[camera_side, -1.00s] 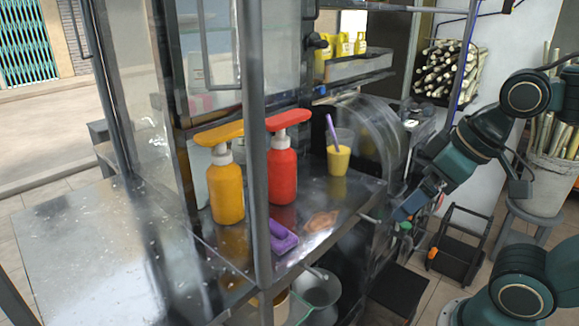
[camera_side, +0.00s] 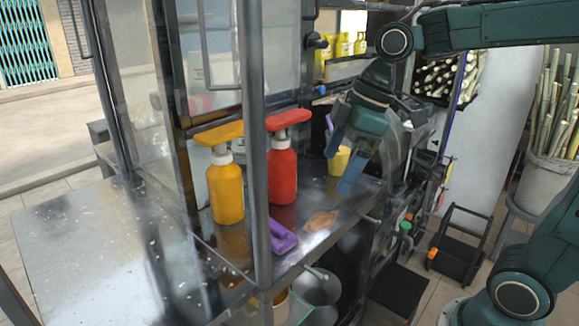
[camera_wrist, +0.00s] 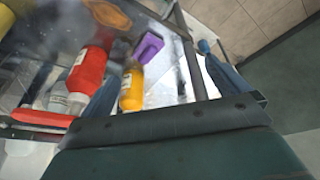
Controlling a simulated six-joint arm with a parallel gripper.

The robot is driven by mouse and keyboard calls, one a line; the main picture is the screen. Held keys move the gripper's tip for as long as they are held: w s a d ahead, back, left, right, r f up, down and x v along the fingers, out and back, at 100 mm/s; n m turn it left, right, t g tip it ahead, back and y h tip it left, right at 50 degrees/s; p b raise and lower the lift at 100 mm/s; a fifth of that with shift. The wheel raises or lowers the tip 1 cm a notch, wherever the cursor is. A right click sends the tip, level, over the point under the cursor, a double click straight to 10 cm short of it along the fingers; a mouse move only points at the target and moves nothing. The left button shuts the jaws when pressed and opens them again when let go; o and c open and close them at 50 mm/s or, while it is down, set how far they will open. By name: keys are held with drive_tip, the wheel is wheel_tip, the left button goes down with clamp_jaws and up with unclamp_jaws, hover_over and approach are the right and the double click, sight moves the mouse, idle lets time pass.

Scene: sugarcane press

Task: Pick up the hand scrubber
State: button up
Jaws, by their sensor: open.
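The purple hand scrubber (camera_side: 282,237) lies on the metal counter near its front edge, partly behind the upright post in the side view. It also shows in the wrist view (camera_wrist: 148,47), near the top middle. My gripper (camera_side: 343,165) is open and empty, pointing down above the right part of the counter in front of the yellow cup. It is apart from the scrubber, up and to the right of it in the side view. In the wrist view its two blue fingers stand apart, with the scrubber seen between and beyond them.
A red pump bottle (camera_side: 282,172) and a yellow one (camera_side: 226,190) stand left of my gripper, behind the scrubber. A metal post (camera_side: 256,130) rises at the counter's edge. A brown flat patch (camera_side: 322,219) lies right of the scrubber. The yellow cup (camera_side: 337,160) is partly hidden.

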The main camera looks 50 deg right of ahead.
sight(275, 223)
drive_tip(key=w+f+n+g+y, duration=0.2)
drive_tip(key=w+f+n, duration=0.3)
drive_tip(key=w+n, duration=0.3)
drive_tip(key=shift+w+d+f+g, duration=0.2)
drive_tip(key=shift+w+d+g, duration=0.25)
drive_tip(key=shift+w, duration=1.25)
drive_tip(key=shift+x, duration=4.3)
drive_tip(key=shift+f, duration=0.1)
drive_tip(key=shift+x, duration=2.5)
drive_tip(key=shift+w, duration=0.1)
drive_tip(key=shift+d, duration=0.1)
drive_tip(key=shift+c, duration=0.2)
drive_tip(key=c, duration=0.8)
